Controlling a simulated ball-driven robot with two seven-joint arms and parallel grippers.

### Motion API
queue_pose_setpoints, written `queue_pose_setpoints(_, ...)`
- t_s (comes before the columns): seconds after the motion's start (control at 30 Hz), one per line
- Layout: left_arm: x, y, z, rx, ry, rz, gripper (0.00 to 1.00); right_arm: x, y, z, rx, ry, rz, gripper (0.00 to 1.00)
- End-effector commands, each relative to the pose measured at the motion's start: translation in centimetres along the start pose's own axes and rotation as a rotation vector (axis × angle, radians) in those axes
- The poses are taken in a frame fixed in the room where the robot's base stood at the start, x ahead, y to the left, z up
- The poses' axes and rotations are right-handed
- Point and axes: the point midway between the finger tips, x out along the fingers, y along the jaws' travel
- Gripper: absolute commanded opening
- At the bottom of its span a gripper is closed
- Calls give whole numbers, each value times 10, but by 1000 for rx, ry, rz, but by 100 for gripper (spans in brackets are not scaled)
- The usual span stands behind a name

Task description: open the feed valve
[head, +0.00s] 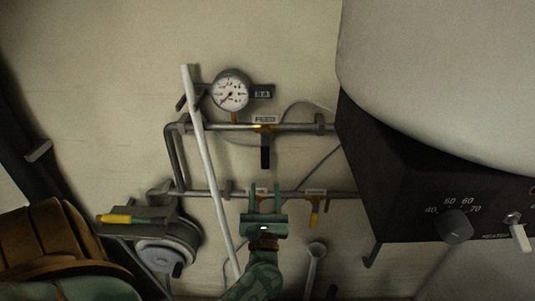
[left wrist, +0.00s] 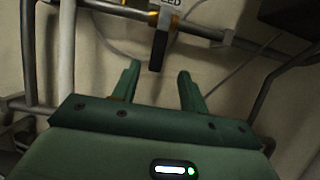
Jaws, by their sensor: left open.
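The feed valve has a black lever handle (head: 265,157) hanging straight down from the upper pipe (head: 295,127), under a label (head: 265,119) that reads as FEED. My left gripper (head: 266,190) is open and empty, fingers pointing up, below the handle in the head view. In the left wrist view the black handle (left wrist: 158,50) hangs just beyond and between the two open fingertips (left wrist: 158,72), with no visible contact. My right gripper is not in view.
A yellow-orange valve handle (head: 314,215) hangs from the lower pipe (head: 342,194), right of my gripper. A pale pole (head: 207,152) leans in front of the pipes at left. A gauge (head: 230,90) sits above. A dark box (head: 400,180) with a dial stands at right.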

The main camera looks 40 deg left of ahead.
Motion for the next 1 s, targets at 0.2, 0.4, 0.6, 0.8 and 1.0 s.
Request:
queue_pose_setpoints(0.2, 59, 0, 3, 2, -3, 0, 44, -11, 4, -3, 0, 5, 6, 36)
queue_pose_setpoints(0.4, 96, 0, 1, 3, -1, 0, 44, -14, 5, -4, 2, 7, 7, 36)
queue_pose_setpoints(0.6, 112, 0, 0, 3, 0, -2, 44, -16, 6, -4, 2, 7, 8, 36)
queue_pose_setpoints(0.8, 114, 0, 0, 3, 1, -2, 44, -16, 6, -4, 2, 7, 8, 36)
queue_pose_setpoints(1.0, 113, 0, 0, 4, 1, -2, 10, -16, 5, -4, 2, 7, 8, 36)
